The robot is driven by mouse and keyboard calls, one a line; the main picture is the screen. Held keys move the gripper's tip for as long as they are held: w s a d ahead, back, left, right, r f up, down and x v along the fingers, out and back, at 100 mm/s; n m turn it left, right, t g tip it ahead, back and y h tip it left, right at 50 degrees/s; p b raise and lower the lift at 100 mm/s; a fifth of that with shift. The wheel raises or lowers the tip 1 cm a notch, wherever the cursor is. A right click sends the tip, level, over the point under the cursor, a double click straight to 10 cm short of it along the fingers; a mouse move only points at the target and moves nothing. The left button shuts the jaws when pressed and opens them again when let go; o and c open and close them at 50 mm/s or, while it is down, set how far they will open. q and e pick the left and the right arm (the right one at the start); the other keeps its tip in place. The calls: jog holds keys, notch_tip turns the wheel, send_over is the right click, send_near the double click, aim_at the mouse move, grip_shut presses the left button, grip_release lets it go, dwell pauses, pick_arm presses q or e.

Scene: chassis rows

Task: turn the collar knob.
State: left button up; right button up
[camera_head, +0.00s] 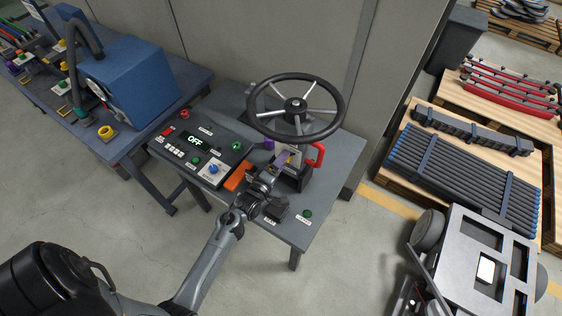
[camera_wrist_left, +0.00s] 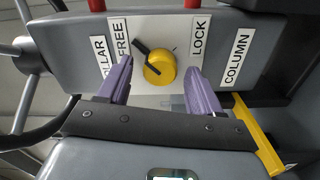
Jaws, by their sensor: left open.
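The collar knob (camera_wrist_left: 160,68) is a round yellow knob with a black pointer bar, on a pale plate between the FREE and LOCK labels in the left wrist view. Its bar slants up and left toward FREE. My left gripper (camera_wrist_left: 160,78) is open, with one purple finger on each side of the knob; I cannot tell whether either touches it. In the head view my left gripper (camera_head: 282,160) reaches the grey column below the steering wheel (camera_head: 296,104), and the knob itself cannot be made out there. My right gripper is not in view.
A control panel (camera_head: 204,147) reading OFF, with several buttons, lies left of the column. A red handle (camera_head: 318,155) sticks out to the column's right. A blue machine (camera_head: 128,82) stands on the left bench. Pallets of pipes (camera_head: 463,166) lie at the right.

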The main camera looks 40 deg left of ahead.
pick_arm(q)
jog(key=s+d+p, duration=0.1)
jog(key=s+p, duration=0.4)
jog(key=s, duration=0.5)
jog(key=shift+s+d, duration=0.3)
